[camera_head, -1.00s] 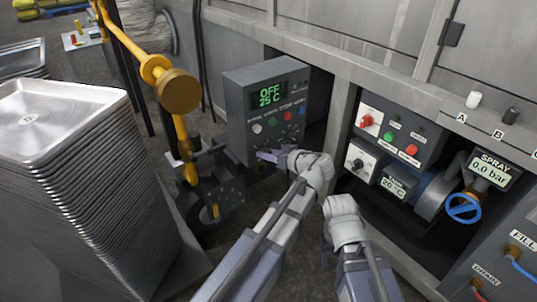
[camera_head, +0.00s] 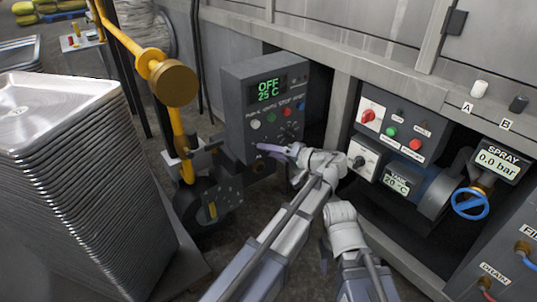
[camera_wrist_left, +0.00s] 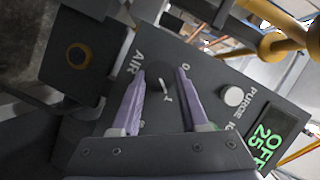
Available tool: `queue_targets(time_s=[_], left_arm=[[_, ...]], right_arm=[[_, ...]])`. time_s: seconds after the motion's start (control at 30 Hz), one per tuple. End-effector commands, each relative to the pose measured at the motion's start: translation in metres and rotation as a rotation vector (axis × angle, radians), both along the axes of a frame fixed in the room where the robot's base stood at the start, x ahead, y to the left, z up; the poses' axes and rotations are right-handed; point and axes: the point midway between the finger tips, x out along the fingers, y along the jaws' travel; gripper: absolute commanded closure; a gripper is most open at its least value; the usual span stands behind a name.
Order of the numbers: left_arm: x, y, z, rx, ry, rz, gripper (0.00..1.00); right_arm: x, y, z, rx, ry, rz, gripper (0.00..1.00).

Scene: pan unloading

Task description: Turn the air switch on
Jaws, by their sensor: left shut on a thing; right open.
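The air switch (camera_wrist_left: 160,91) is a small dark knob with a white pointer line, on the dark control box under the word AIR, between a 0 and a 1 mark. My left gripper (camera_wrist_left: 161,75) has its purple fingers on either side of the knob, shut on it. In the head view the left gripper (camera_head: 264,148) reaches the lower front of the control box (camera_head: 240,100), whose green display reads OFF and 25 C; the fingers cover the knob there. My right gripper (camera_head: 326,252) is low, beside the left arm, empty; its fingers are largely hidden.
A tall stack of metal trays (camera_head: 70,150) stands at left. A yellow post with a brass knob (camera_head: 174,82) is left of the control box. At right are a second panel with red and green buttons (camera_head: 395,135) and a blue valve wheel (camera_head: 470,204), the spray display reading 0.0 bar.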

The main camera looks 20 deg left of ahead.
Motion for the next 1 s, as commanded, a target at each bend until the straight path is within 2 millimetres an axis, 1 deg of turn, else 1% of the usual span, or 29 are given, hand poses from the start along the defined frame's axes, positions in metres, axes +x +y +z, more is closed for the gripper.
queue_targets(time_s=[0.03,0.3,0.83,0.87,1.0], left_arm=[[0.0004,-0.0008,-0.0028,0.011,0.018,0.0,1.0],[0.0005,-0.001,-0.0017,0.058,0.08,-0.001,1.0],[0.0004,-0.0009,-0.0004,0.071,0.094,-0.001,1.0],[0.0005,-0.0009,-0.0004,0.071,0.094,-0.001,0.53],[0.0004,-0.0007,-0.0004,0.071,0.093,-0.001,0.37]], right_arm=[[0.0,0.0,-0.0037,0.0,0.0,0.0,0.5],[0.0,0.0,-0.0082,0.0,0.0,0.0,0.5],[0.0,0.0,-0.0087,0.0,0.0,0.0,0.5],[0.0,0.0,-0.0087,0.0,0.0,0.0,0.5],[0.0,0.0,-0.0087,0.0,0.0,0.0,0.5]])
